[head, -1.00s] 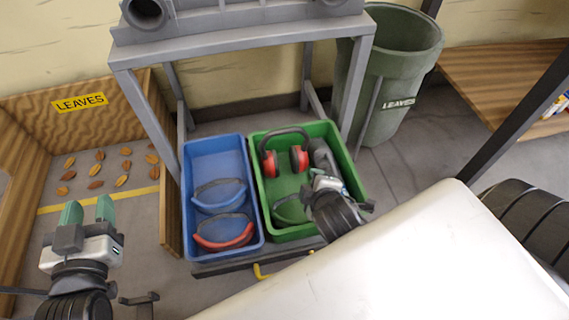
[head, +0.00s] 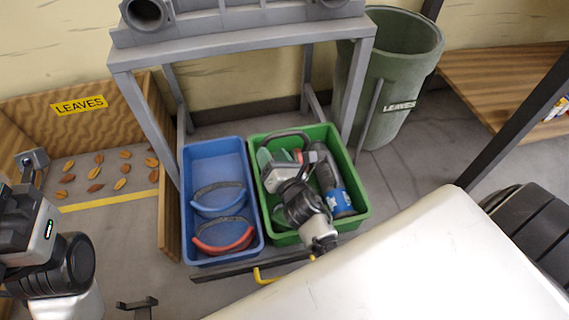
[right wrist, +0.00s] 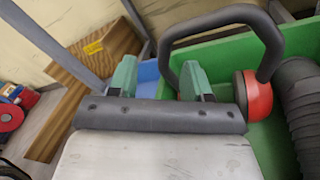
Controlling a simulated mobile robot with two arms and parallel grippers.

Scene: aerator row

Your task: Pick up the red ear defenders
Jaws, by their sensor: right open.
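The red ear defenders lie in the green tray (head: 358,200). In the head view my right gripper (head: 268,157) covers most of them; the dark headband (head: 285,135) and a bit of red show behind it. In the right wrist view the headband (right wrist: 235,14) arches up and one red cup (right wrist: 256,95) shows at right; the other cup is mostly hidden behind a finger. My right gripper (right wrist: 161,80) is open there, with the headband's left side appearing between its green fingers.
A dark ribbed object with a blue band (head: 338,190) lies right of the ear defenders in the green tray. The blue tray (head: 212,153) beside it holds a blue and a red curved item. A grey bench (head: 245,42) stands above, behind the trays.

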